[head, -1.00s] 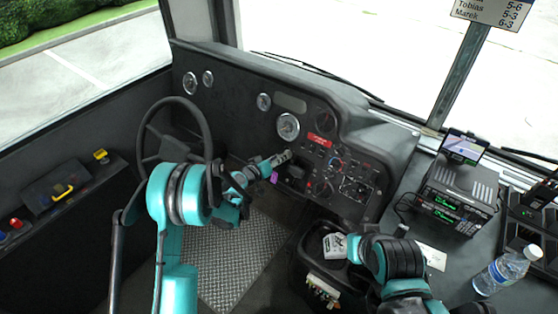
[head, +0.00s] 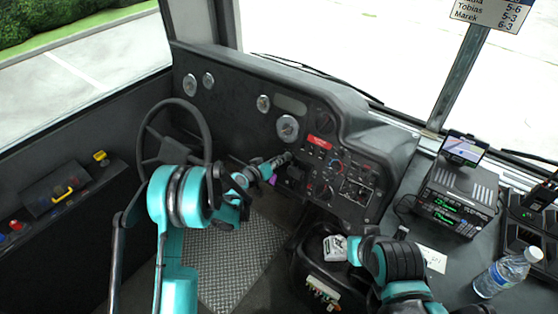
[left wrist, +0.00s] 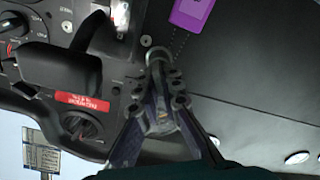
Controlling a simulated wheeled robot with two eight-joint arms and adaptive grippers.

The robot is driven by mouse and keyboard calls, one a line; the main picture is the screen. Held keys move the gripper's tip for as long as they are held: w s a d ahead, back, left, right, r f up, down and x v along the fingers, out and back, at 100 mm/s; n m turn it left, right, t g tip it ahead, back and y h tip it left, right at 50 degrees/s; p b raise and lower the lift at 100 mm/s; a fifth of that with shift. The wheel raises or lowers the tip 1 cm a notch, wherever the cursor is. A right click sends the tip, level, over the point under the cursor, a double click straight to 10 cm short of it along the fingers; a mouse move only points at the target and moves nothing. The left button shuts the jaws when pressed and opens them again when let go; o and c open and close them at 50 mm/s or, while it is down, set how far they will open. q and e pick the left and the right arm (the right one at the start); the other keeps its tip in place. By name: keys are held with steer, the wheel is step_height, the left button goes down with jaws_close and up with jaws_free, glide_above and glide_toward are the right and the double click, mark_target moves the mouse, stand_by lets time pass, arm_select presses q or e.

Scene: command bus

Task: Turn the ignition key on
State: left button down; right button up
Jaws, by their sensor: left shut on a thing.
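My left gripper (head: 283,160) is at the dashboard, left of the switch panel. It also shows in the left wrist view (left wrist: 158,70), where its fingers are closed together at the ignition. A small round metal part of the ignition (left wrist: 155,52) shows at the fingertips; the key itself is mostly hidden between them. A purple key tag (left wrist: 190,12) is beside the fingertips, and a bit of it shows under the gripper in the head view (head: 272,179).
The steering wheel (head: 147,155) is left of my left forearm. A red label (left wrist: 82,101) and knobs are close to the fingers. On the right are a ticket machine (head: 455,200), a phone (head: 463,149) and a water bottle (head: 507,272). A dark bin (head: 310,258) stands below the panel.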

arm_select(q)
steer(key=m, duration=0.7)
steer(key=shift+d, duration=0.1)
steer(key=m, duration=0.5)
steer(key=shift+s+d+m, duration=0.1)
steer(key=shift+s+m, duration=0.05)
steer(key=shift+m, duration=0.55)
steer(key=c, duration=1.7)
jaws_free()
steer(key=v, duration=1.2)
